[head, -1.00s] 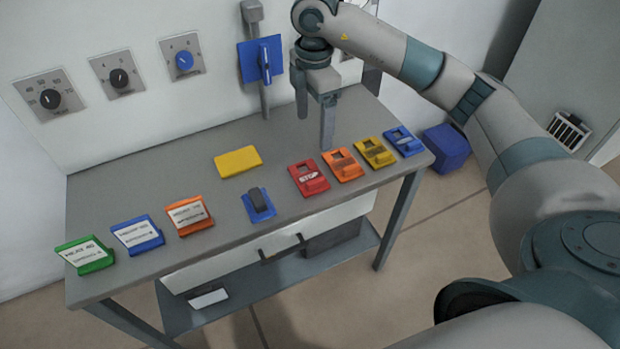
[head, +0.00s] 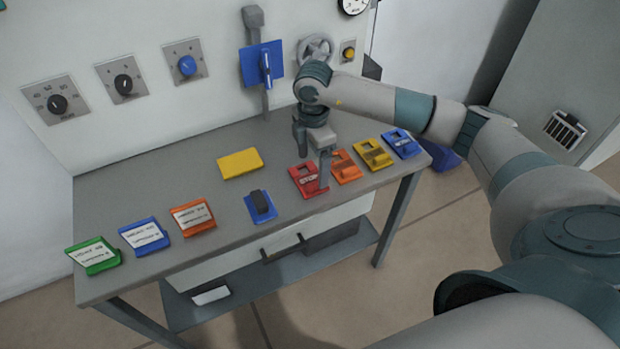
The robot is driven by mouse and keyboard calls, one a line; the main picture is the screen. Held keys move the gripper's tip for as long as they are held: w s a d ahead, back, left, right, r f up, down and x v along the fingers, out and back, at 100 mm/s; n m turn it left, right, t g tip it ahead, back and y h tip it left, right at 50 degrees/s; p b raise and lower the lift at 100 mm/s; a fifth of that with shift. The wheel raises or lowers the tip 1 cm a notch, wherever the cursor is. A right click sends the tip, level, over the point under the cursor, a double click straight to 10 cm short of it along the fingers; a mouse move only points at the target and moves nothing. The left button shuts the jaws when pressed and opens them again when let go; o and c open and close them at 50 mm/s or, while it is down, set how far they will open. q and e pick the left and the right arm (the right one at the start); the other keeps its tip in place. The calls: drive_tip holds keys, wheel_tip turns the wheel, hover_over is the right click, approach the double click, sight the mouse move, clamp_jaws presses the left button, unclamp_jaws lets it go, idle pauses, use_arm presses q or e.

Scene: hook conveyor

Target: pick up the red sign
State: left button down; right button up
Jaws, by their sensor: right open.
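The red sign (head: 307,183), marked STOP, lies on the grey table (head: 215,252) right of the middle, the leftmost in a row of signs. My right gripper (head: 313,168) is open and points down at the red sign. One finger is near the sign's upper left edge and the other is over its right part. I cannot tell whether the fingers touch it. The gripper hides part of the sign's right side. My left gripper is not in view.
A blue piece with a black block (head: 260,205) and a flat yellow plate (head: 240,163) lie to the left. Green, blue and orange labelled signs lie farther left.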

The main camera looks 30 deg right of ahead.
sight(311, 177)
idle(0.3)
drive_tip(key=shift+s+a+f+p, duration=0.1)
drive_tip(key=shift+f+p, duration=0.35)
drive_tip(key=shift+f, duration=0.05)
wheel_tip(311, 177, down, 3)
drive_tip(key=shift+a+f+p, duration=0.1)
drive_tip(key=shift+p, duration=0.6)
drive_tip(key=shift+f, duration=0.55)
drive_tip(key=c, duration=1.1)
